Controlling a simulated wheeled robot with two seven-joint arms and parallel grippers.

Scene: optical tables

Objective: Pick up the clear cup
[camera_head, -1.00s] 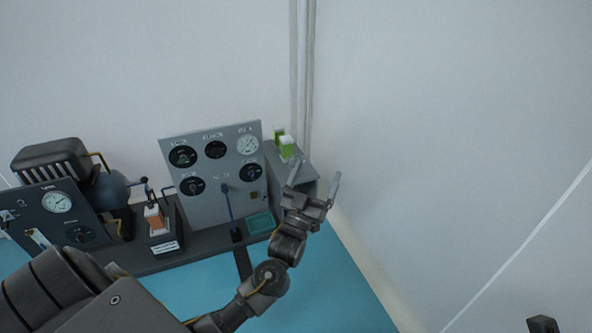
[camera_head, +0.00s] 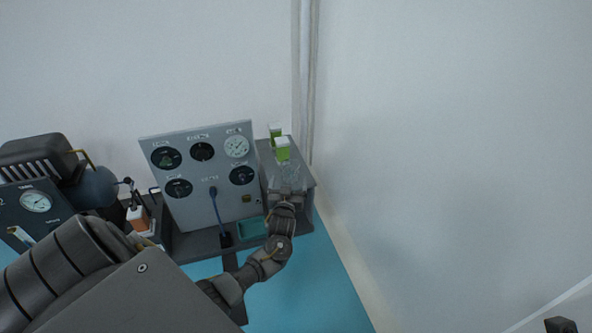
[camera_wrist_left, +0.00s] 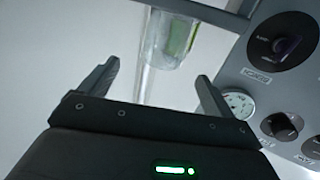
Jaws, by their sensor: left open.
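The clear cup (camera_wrist_left: 168,42) shows in the left wrist view, just ahead of the fingers near the top of the picture, with something green seen through it. In the head view, the clear cup (camera_head: 287,172) is faint, on the grey side surface right of the gauge panel. My left gripper (camera_head: 287,188) is close in front of it, and its fingers are hard to tell from the cup there. In the left wrist view my left gripper (camera_wrist_left: 158,76) is open, fingers well apart, with nothing clearly between them.
Two green containers with white tops (camera_head: 282,150) stand just behind the cup. The gauge panel (camera_head: 222,172) is close on the left. A green tray (camera_head: 252,229) lies in front of it. Pipes and a wall are behind. A dark part shows at the bottom right corner.

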